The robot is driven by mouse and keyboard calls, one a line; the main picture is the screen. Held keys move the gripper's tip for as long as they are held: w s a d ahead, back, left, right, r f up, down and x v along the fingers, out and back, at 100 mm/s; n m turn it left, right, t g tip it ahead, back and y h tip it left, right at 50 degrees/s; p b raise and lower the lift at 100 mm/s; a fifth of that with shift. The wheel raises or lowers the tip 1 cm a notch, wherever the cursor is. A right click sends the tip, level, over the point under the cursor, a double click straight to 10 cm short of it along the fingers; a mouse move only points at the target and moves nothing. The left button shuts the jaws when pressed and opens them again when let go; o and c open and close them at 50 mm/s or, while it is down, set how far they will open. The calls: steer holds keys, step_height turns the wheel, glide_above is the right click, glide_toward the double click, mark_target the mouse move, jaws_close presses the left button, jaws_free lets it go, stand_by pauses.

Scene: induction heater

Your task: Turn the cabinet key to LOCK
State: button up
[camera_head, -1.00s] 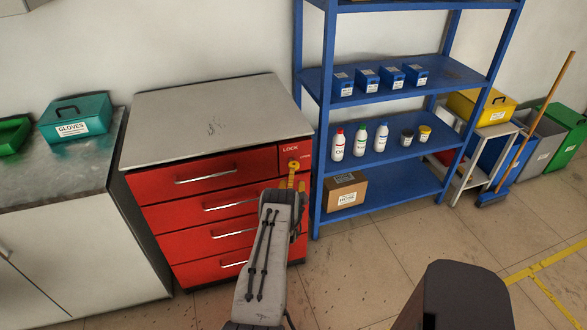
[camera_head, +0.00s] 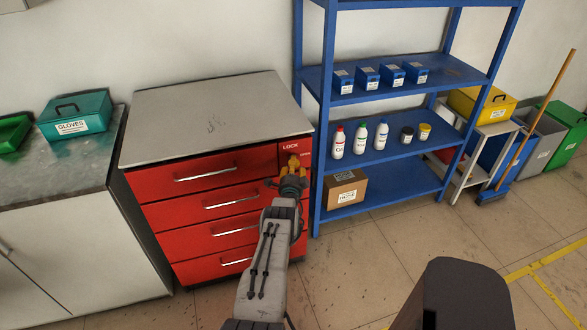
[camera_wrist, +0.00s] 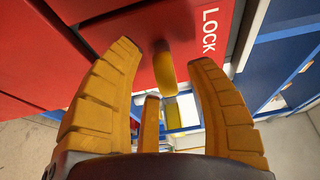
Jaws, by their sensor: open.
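The red drawer cabinet (camera_head: 148,187) stands left of the blue shelf. Its upper right panel (camera_head: 287,148) carries the white word LOCK, and a second label at its right is too small to read. In the wrist view the LOCK lettering (camera_wrist: 209,32) reads sideways, right of a yellow key (camera_wrist: 164,72) that sticks out from the red front. My gripper (camera_head: 292,169) is at this panel and largely hides the key in the head view. In the wrist view my gripper (camera_wrist: 164,54) is open, with its yellow fingers either side of the key and gaps visible.
The blue shelf (camera_head: 375,157) stands close at the right of the cabinet, with bottles, jars, blue boxes and a cardboard box (camera_head: 345,189). A metal-topped bench (camera_head: 75,155) with a teal gloves box (camera_head: 75,118) is at the left. Open floor (camera_head: 360,270) lies in front.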

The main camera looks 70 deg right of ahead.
steer(key=shift+d, duration=0.2)
stand_by(0.4)
jaws_close()
